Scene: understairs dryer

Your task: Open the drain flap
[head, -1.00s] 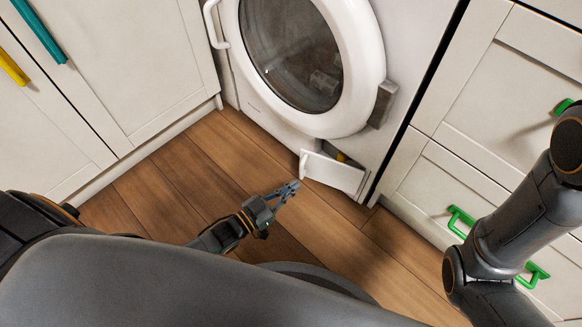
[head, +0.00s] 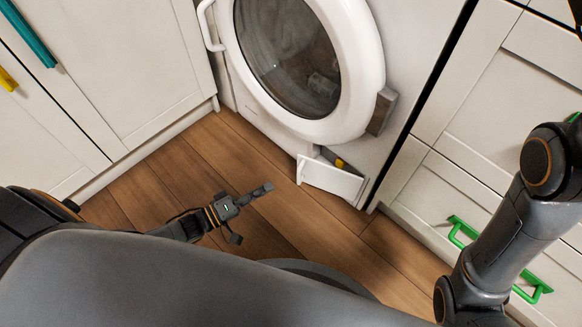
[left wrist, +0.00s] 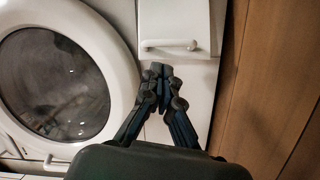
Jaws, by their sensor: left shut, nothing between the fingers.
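The drain flap (head: 332,180) is a small white panel low on the white dryer. In the head view it stands swung out from the dryer front, with a dark gap behind its top edge and a yellow part (head: 339,163) showing inside. Its white bar handle (head: 301,169) is at the left end. In the left wrist view the flap (left wrist: 176,18) is at the top, its handle (left wrist: 168,45) just beyond my fingertips. My left gripper (head: 268,187) is shut and empty, above the floor left of the flap and apart from it. My right gripper is out of view.
The dryer's round door (head: 345,105) is closed above the flap, with a grey block (head: 381,111) at its right edge. White cabinets stand on both sides; the right drawers have green handles (head: 463,231). Wooden floor (head: 215,150) is clear before the dryer.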

